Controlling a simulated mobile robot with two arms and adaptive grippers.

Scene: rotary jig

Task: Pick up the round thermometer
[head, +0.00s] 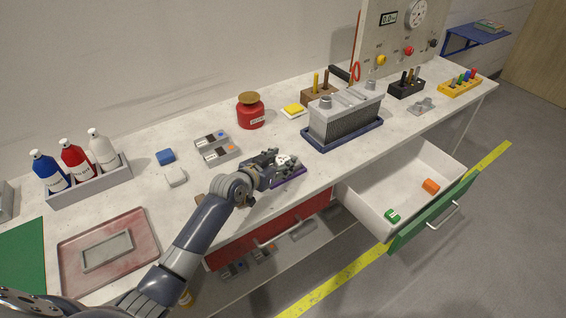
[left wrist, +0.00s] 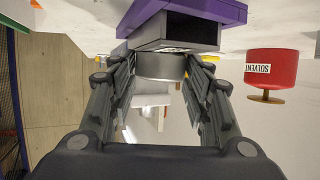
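A purple base (head: 291,178) with a dark block on it stands near the bench's front edge; a white round face (head: 287,158), seemingly the round thermometer, shows at it, partly hidden by my gripper. In the left wrist view, the purple base (left wrist: 190,13) is at the top, and a short grey round body (left wrist: 160,67) sits at the dark block (left wrist: 178,34). My left gripper (head: 272,161) is at this body, its fingers apart on both sides of it in the left wrist view (left wrist: 162,72). I cannot tell whether they touch it. My right gripper is not in view.
A red solvent container (head: 250,114) stands behind the gripper, and a finned grey unit (head: 344,120) in a blue tray stands to its right. An open drawer (head: 400,190) juts out at the front right. Grey boxes (head: 217,150) lie behind left.

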